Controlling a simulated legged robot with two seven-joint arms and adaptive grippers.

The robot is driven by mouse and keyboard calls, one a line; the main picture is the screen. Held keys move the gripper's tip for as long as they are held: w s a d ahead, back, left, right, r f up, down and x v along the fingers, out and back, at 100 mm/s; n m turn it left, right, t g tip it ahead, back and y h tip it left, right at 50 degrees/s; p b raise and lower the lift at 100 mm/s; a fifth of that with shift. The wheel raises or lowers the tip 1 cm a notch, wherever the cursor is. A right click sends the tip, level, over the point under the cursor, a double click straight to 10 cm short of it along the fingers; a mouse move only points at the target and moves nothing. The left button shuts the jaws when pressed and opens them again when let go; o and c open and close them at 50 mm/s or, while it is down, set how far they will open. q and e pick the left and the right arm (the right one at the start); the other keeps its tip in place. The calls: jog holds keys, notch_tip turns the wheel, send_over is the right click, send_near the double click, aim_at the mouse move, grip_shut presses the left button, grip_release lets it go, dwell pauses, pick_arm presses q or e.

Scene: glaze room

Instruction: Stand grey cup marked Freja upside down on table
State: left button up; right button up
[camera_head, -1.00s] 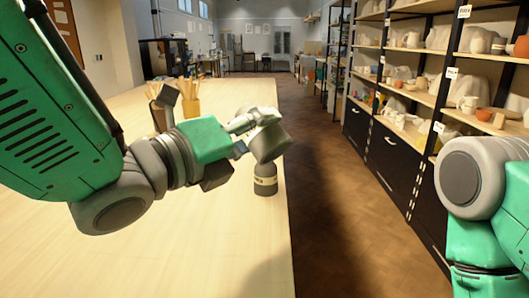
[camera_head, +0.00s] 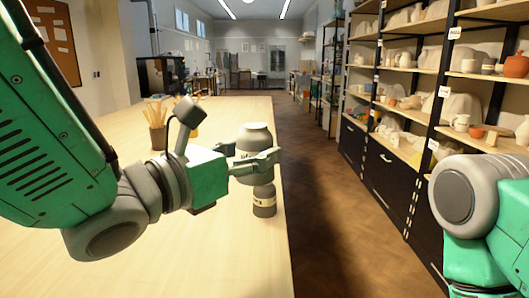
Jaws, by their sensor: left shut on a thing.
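My left gripper (camera_head: 264,164) is shut on a grey cup (camera_head: 255,136), held above the table (camera_head: 130,238) near its right edge. The cup looks close to upright, with a rounded end up; the fingers hide its lower part, and I cannot see its mouth. A darker grey piece with a pale label band (camera_head: 264,201) stands on the table just below the gripper. Its label is too small to read, and its top is partly hidden by the fingers. I cannot tell whether the two touch. My right gripper is out of view; only part of that arm shows at the right.
The table is clear in front. Its right edge drops to a brown floor aisle (camera_head: 330,215). Shelves with pottery (camera_head: 440,75) line the right side.

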pick_arm(q)
jog(key=shift+a+f, duration=0.15)
jog(key=shift+f, duration=0.15)
